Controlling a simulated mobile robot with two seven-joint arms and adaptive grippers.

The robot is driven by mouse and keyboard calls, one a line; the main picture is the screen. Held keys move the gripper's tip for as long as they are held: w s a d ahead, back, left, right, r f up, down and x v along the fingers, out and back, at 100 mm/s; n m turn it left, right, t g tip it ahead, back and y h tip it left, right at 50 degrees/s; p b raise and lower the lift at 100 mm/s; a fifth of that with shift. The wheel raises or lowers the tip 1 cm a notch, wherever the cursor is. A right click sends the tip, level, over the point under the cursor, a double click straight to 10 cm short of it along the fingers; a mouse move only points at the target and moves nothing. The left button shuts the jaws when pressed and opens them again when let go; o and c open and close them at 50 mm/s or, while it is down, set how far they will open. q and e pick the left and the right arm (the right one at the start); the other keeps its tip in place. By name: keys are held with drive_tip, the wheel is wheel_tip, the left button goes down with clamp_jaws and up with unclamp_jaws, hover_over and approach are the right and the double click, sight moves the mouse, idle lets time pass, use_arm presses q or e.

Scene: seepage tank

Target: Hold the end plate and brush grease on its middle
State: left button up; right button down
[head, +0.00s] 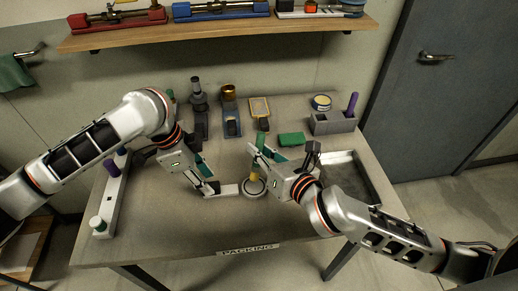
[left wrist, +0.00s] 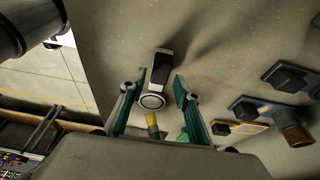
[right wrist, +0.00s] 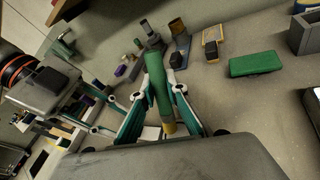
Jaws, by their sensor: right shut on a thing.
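The end plate (head: 254,187) appears as a round grey disc with a pale rim, low over the table's middle. A pale block with a dark pad (left wrist: 162,68) adjoins it in the left wrist view; I cannot tell whether they are joined. My left gripper (head: 212,178) is beside them on the left, its fingers spread apart in the left wrist view. My right gripper (head: 268,163) is shut on the green brush (right wrist: 157,85). The brush's yellow bristles (head: 255,172) point down over the disc; contact is unclear.
A green block (head: 291,139) lies behind the right gripper. A grey holder (head: 333,124) bears a tin and a purple item. A shallow tray (head: 352,178) is at the right, a narrow rack (head: 112,200) at the left. Several fittings line the back. The table's front is clear.

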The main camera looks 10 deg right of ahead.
sight(211, 185)
use_arm(q)
drive_tip(key=shift+x, duration=1.6)
clamp_jaws()
